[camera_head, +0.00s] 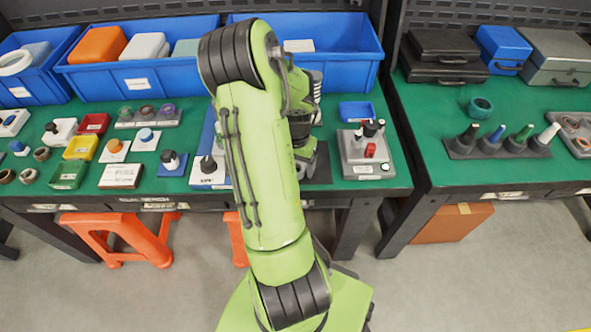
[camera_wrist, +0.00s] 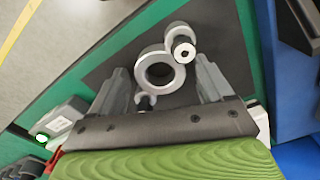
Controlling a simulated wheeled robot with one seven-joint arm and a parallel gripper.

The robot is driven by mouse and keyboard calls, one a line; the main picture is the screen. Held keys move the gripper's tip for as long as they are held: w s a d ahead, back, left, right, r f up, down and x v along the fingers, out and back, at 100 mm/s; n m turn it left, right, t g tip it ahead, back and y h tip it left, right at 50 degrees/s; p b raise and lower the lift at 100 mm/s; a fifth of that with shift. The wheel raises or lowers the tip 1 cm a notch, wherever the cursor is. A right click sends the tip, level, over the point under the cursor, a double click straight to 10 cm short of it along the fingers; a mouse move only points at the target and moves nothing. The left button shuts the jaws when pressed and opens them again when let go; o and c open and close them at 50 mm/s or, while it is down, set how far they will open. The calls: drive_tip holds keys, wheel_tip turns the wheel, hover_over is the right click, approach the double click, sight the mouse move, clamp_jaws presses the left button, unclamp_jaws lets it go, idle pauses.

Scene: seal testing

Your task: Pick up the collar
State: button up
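A grey metal ring-shaped part, which looks like the collar (camera_wrist: 143,72), lies over a dark mat in the wrist view. A short cylinder with a dark, white-centred end (camera_wrist: 183,50) stands against its upper right side. A small dark knob (camera_wrist: 146,101) shows at its lower left. My gripper (camera_wrist: 163,66) is open, with one finger on each side of the ring. I see no clear contact, and the height between fingers and ring cannot be told. In the head view my arm hides the ring and most of the gripper.
The dark mat (camera_wrist: 110,60) lies on the green bench (camera_head: 340,185). A grey box with knobs and a red part (camera_head: 366,155) stands to the right, with a small blue tray (camera_head: 356,111) behind it. Blue bins (camera_head: 140,75) line the back. Several small parts crowd the left.

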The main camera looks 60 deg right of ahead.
drive_tip(key=shift+r, duration=0.1)
drive_tip(key=c, duration=1.1)
